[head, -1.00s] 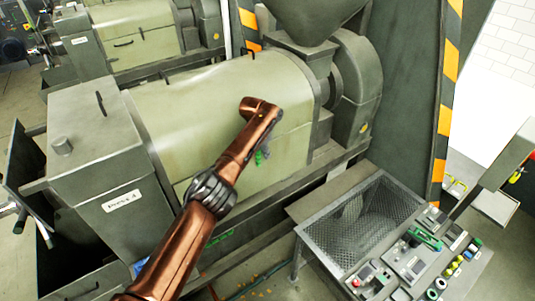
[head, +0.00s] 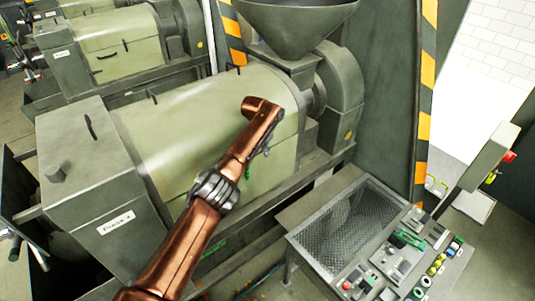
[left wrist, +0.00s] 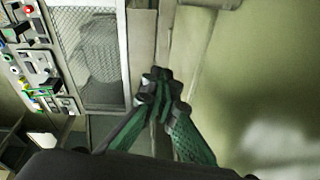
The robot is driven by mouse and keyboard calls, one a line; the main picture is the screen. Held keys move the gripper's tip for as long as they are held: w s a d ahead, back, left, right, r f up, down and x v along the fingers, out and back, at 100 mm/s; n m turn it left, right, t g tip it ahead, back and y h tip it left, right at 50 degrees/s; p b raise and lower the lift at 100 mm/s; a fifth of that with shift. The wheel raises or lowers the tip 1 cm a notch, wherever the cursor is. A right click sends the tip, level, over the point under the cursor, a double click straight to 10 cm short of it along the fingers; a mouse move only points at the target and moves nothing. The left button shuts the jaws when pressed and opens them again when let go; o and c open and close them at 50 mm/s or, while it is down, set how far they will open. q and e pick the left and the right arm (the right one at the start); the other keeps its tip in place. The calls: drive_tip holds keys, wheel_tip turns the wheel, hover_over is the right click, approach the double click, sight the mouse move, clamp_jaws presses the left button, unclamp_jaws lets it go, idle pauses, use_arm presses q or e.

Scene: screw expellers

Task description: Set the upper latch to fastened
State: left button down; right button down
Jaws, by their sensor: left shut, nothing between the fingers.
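The pale green press cover (head: 215,95) is closed over the press body. My copper-coloured left arm reaches across its front. My left gripper (head: 248,173) is mostly hidden behind the forearm, with only a bit of green finger showing low at the cover's front side. In the left wrist view the green fingers of my left gripper (left wrist: 157,84) meet at their tips, shut and empty, near the cover's edge (left wrist: 235,70). I cannot pick out the upper latch; the arm or the fingers may hide it. My right gripper is not in view.
A mesh-topped bin (head: 345,225) and a control panel (head: 405,255) with buttons stand at the lower right. A hopper (head: 293,28) rises above the press. A grey end box (head: 85,150) is at left. A striped post (head: 424,120) stands at the right.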

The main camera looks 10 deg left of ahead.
use_arm(q)
drive_tip(key=r, duration=0.3)
drive_tip(key=shift+w+d+r, duration=0.1)
drive_tip(key=shift+w+d, duration=0.15)
